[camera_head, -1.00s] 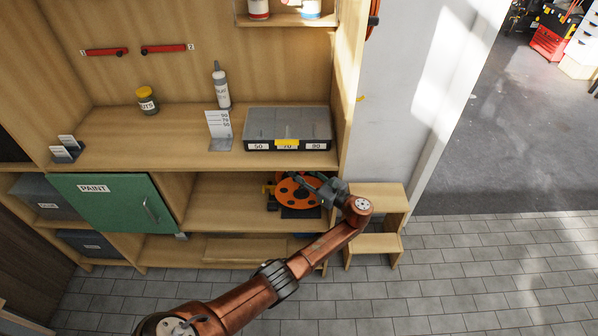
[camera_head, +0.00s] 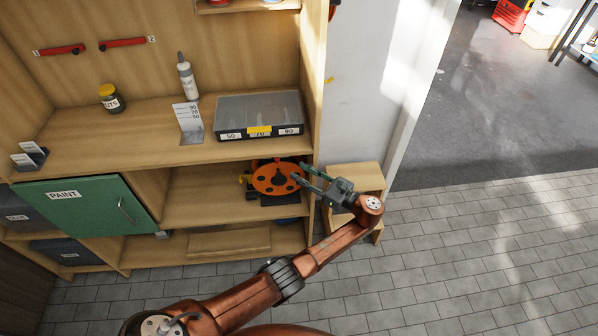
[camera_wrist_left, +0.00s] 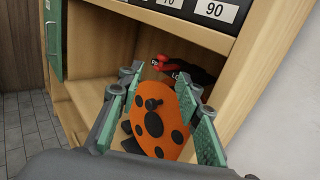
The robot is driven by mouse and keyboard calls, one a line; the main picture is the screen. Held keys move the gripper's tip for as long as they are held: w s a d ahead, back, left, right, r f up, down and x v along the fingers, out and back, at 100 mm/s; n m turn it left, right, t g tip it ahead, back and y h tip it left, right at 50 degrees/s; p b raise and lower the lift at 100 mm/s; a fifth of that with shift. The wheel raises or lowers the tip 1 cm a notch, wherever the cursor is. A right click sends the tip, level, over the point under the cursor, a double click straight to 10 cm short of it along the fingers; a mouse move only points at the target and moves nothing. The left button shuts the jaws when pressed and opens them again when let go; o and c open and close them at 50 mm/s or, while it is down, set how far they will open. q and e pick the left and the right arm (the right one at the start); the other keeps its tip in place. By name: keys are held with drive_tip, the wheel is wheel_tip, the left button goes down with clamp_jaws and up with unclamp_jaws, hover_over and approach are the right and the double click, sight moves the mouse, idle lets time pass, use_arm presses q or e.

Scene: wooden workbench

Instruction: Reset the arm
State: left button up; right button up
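My left gripper (camera_head: 304,174) is open and empty at the right front of the shelf below the worktop. In the left wrist view its two green-padded fingers (camera_wrist_left: 158,125) stand wide apart. An orange disc with dark holes and a dark centre knob (camera_head: 278,178) stands on that shelf, just left of the fingertips. In the left wrist view the orange disc (camera_wrist_left: 160,122) shows beyond and between the fingers, apparently untouched. My left arm reaches in from the bottom. My right gripper is not in view.
The shelf's right side panel (camera_wrist_left: 262,75) is close to the fingers. A wooden step stool (camera_head: 355,178) stands just right, partly behind my gripper. Above are the worktop and a divided bin (camera_head: 258,134). A green PAINT door (camera_head: 88,211) is left. Tiled floor at right is clear.

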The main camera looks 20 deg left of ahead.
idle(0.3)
